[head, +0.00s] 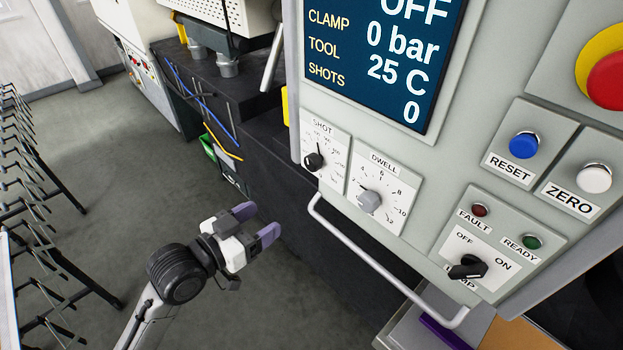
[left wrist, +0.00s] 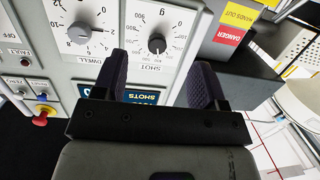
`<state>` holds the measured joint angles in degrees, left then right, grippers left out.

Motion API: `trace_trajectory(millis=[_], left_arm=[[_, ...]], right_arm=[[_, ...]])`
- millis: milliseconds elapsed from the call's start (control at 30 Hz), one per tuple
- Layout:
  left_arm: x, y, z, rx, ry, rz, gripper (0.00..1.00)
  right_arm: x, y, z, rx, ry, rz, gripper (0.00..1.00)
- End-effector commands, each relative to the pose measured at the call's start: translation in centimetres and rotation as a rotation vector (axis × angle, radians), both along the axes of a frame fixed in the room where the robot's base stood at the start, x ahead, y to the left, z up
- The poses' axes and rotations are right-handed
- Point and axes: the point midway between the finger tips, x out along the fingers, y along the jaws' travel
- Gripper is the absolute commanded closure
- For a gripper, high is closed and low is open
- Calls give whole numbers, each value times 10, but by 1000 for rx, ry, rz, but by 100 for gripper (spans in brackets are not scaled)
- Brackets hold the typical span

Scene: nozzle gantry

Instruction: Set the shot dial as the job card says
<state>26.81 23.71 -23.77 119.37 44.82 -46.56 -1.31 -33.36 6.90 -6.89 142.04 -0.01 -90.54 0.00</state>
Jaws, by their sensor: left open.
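The shot dial (head: 314,161) is a small black knob on a white scale plate at the panel's lower left. In the left wrist view the shot dial (left wrist: 157,44) appears upside down, beyond and between my fingers. I cannot read its exact setting. My left gripper (head: 256,223) is open and empty, below and left of the dial in the head view, apart from the panel. Its two dark purple fingers also show in the left wrist view (left wrist: 161,80). I see no job card I can read. My right gripper is not in view.
The grey dwell knob (head: 368,200) sits right of the shot dial. A handrail (head: 385,265) runs below both. The screen (head: 385,65) reads clamp 0 bar, tool 25 C, shots 0. A black rotary switch (head: 467,268) is lower right. Open floor (head: 110,170) lies left.

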Motion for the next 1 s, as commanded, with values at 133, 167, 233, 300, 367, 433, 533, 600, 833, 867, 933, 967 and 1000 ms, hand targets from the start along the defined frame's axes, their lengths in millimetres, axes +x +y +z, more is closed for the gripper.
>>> trace_trajectory(millis=[133, 167, 233, 300, 367, 433, 533, 600, 833, 867, 933, 967, 1000], left_arm=[[15, -1, 24, -44, -70, -30, 34], [17, -1, 29, -51, -79, -34, 34], [19, -2, 36, -62, -92, -42, 34], [23, -4, 41, -70, -101, -46, 34], [27, -7, 43, -73, -104, -48, 34], [33, -14, 45, -76, -105, -49, 34], [43, -27, 45, -77, -103, -50, 34], [53, -37, 46, -78, -104, -50, 34], [81, -68, 45, -75, -104, -49, 34], [85, -71, 45, -75, -103, -48, 34], [92, -79, 45, -74, -103, -49, 34], [95, -82, 45, -74, -103, -48, 34], [98, -86, 44, -74, -103, -49, 34]], right_arm=[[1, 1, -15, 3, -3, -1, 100], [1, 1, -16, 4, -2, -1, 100], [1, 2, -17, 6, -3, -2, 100], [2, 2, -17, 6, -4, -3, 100], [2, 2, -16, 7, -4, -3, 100], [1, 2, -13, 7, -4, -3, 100], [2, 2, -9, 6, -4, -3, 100], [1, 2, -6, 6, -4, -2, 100], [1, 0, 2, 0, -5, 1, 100], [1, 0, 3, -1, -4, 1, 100], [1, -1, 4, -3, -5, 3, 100], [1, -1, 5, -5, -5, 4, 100], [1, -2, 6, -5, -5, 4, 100]])
